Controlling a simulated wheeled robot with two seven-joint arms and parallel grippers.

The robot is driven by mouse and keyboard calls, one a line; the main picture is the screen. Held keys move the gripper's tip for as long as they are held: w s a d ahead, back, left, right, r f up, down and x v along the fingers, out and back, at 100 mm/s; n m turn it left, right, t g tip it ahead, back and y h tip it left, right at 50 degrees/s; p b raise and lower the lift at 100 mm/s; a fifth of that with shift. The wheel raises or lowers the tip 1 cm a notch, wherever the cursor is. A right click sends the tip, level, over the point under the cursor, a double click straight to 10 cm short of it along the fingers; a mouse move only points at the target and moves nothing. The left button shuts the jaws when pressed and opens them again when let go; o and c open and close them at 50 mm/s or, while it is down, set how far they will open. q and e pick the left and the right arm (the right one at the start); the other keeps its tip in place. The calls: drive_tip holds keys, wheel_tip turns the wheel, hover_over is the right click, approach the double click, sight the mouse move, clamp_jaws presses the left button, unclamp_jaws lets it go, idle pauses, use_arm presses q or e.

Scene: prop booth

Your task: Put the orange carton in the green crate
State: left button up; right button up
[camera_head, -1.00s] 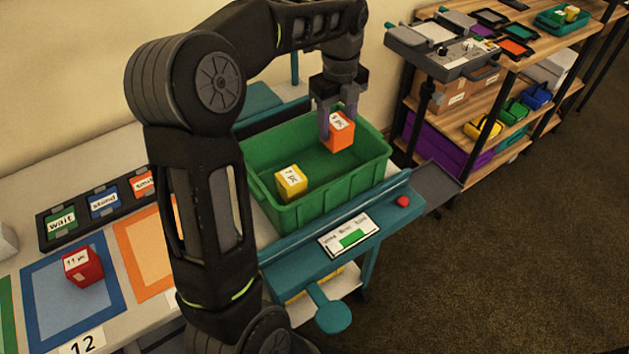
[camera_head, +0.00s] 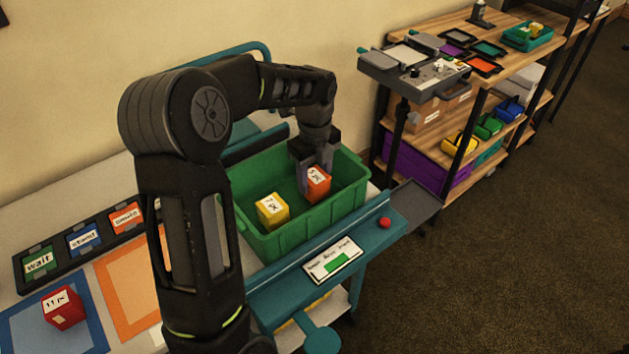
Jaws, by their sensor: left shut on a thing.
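The orange carton (camera_head: 319,187) has a white label on top and is inside the green crate (camera_head: 290,240), toward its right part. My left gripper (camera_head: 314,180) reaches down into the crate and is shut on the orange carton. Whether the carton touches the crate floor is hard to tell. A yellow carton (camera_head: 271,211) sits in the crate to the left of the orange one. My right gripper is not in view.
The crate stands on a teal cart with a sign (camera_head: 333,260) and a red button (camera_head: 384,222). A red carton (camera_head: 63,308) sits on a blue-framed mat (camera_head: 87,335) at left. Wooden shelves (camera_head: 480,90) stand at the back right.

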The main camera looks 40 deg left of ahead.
sight(314, 175)
use_arm(q)
drive_tip(key=shift+f, duration=0.75)
drive_tip(key=shift+f, duration=0.2)
drive_tip(key=o, duration=1.5)
drive_tip(key=shift+r, duration=0.15)
wheel_tip(314, 175, up, 12)
drive_tip(key=shift+r, duration=0.1)
